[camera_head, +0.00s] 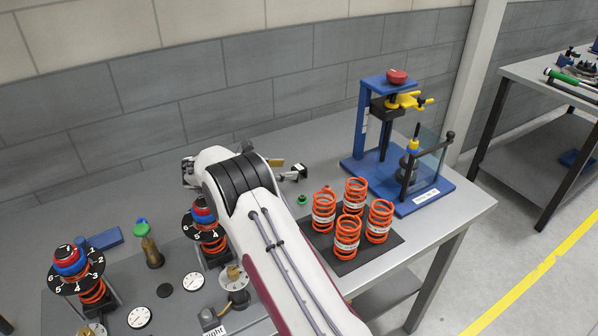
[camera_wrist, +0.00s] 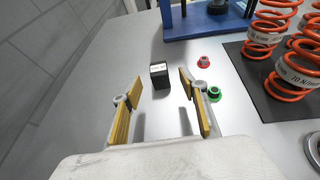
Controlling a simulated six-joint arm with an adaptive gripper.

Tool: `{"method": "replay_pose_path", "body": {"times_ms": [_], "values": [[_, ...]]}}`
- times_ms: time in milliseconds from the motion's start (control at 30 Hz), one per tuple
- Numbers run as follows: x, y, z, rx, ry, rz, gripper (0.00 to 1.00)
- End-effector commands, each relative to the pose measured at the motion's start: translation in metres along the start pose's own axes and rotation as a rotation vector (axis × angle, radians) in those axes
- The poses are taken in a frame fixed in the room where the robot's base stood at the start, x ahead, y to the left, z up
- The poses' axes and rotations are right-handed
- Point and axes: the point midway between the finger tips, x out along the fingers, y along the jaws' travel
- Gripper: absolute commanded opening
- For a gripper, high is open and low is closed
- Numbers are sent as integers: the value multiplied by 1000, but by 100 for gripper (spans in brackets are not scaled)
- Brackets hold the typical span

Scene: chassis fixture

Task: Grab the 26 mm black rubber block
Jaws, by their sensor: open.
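The black rubber block (camera_wrist: 159,78) stands upright on the grey bench in the wrist view, with a white label on its top. My gripper (camera_wrist: 160,84) is open, its two brass-coloured pads spread left and right. The block shows in the gap between the fingertips and appears a little beyond them; nothing is held. I cannot read the size on the label.
A red ring (camera_wrist: 204,62) and a green ring (camera_wrist: 214,93) lie right of the block. Orange springs (camera_head: 347,232) stand on a dark mat (camera_head: 345,265). A blue press (camera_head: 372,125) stands at the back right. Bare bench lies left of the block.

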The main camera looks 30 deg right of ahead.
Motion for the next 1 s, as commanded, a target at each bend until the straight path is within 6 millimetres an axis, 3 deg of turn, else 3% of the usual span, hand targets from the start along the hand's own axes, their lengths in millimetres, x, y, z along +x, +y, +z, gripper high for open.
{"method": "replay_pose_path", "body": {"times_ms": [367, 700, 1000], "values": [[1, -1, 0, 3, 0, -4, 43], [24, 0, 0, 2, -1, -3, 43], [26, 0, 0, 2, 0, -2, 43]]}}
